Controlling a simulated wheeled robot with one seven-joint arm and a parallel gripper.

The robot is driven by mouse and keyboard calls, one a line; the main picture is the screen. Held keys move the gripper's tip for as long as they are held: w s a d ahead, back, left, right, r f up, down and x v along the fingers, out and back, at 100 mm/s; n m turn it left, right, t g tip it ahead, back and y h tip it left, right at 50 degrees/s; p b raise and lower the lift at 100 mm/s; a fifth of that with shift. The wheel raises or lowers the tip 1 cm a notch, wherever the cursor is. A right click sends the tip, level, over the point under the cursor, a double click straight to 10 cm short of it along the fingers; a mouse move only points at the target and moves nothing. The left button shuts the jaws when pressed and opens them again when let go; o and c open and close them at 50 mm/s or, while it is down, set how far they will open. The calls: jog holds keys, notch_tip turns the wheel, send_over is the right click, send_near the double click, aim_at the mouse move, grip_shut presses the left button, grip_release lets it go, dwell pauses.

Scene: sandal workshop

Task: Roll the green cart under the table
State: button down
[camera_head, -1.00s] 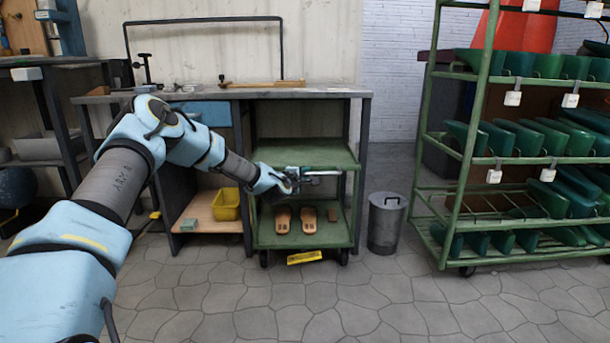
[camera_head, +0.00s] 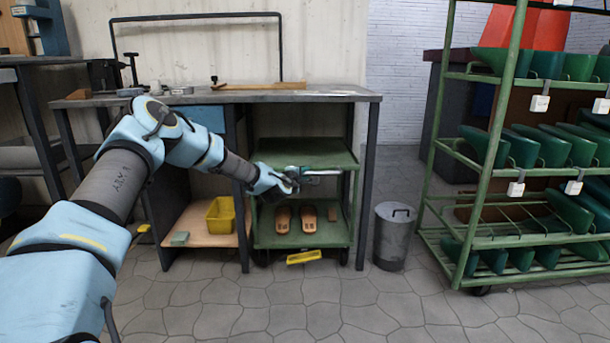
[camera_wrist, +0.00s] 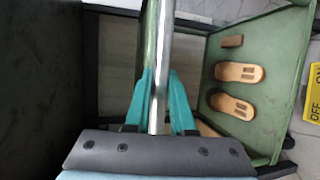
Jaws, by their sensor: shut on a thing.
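The green cart (camera_head: 325,153) stands between the legs of the workbench table (camera_head: 300,96), mostly beneath its top. Its lower tray carries a pair of tan sandal soles (camera_head: 296,219) and a small brown block (camera_head: 332,214). A yellow tag (camera_head: 303,257) is at its front bottom edge and reads OFF and ON in the wrist view (camera_wrist: 313,95). My gripper (camera_head: 297,174) is shut on the cart's metal handle bar (camera_head: 325,173). In the wrist view the teal fingers (camera_wrist: 160,92) sit on both sides of the bar (camera_wrist: 160,50). The cart's far end is hidden.
A grey bin (camera_head: 392,236) stands just right of the table's right leg. A wooden shelf (camera_head: 205,222) left of the cart holds a yellow tub (camera_head: 221,215). A green rack (camera_head: 460,180) of shoe forms stands at the right. The stone floor (camera_head: 290,308) in front is clear.

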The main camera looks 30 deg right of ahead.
jog(key=c, duration=0.8)
grip_release()
jog(key=shift+o, duration=0.2)
jog(key=shift+s+a, duration=0.1)
jog(key=p+v, duration=0.3)
jog(key=v, duration=0.7)
jog(key=shift+s+a, duration=0.2)
jog(key=shift+r, duration=0.1)
